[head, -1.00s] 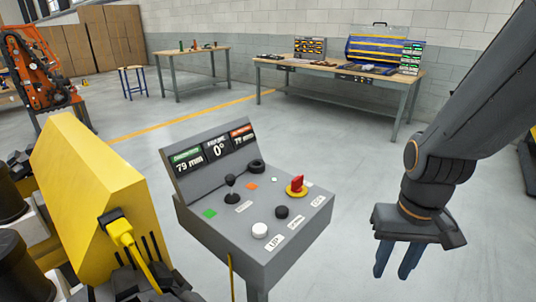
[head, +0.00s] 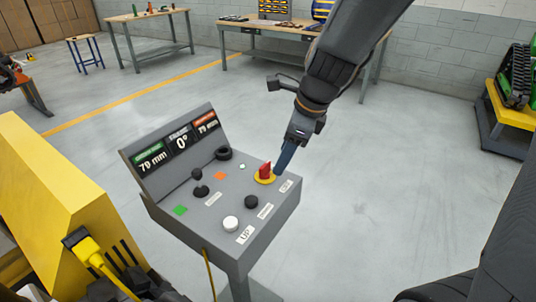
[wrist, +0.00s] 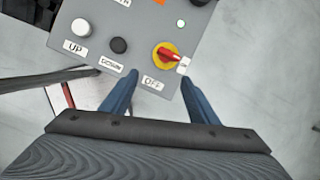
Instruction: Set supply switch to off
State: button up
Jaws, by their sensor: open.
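The supply switch is a red handle on a yellow disc (head: 265,176) near the right edge of the grey console's sloped top (head: 215,221). In the wrist view the red handle (wrist: 170,55) points right and slightly down, towards a small white label (wrist: 184,66) whose text I cannot read. The OFF label (wrist: 153,83) lies just below the disc, between my fingers. My gripper (wrist: 160,75) is open and empty, its two blue fingers apart. In the head view its fingers come down just behind and right of the handle; whether they touch it I cannot tell.
White UP (head: 231,223) and black DOWN (head: 251,202) buttons sit left of the switch. A small black joystick (head: 200,188) and black knob (head: 223,153) stand farther back. A yellow machine block (head: 50,190) is at left. The floor right of the console is clear.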

aim_at(265, 164)
jog(key=w+a+f+m, duration=0.2)
jog(key=f, duration=0.1)
jog(key=w+a+f+m, duration=0.1)
jog(key=a+f, duration=0.1)
jog(key=shift+w+f+m+y, duration=0.1)
jog(key=shift+w+m+y, duration=0.2)
dwell(0.4)
jog(key=c, duration=1)
jog(key=shift+c, duration=0.2)
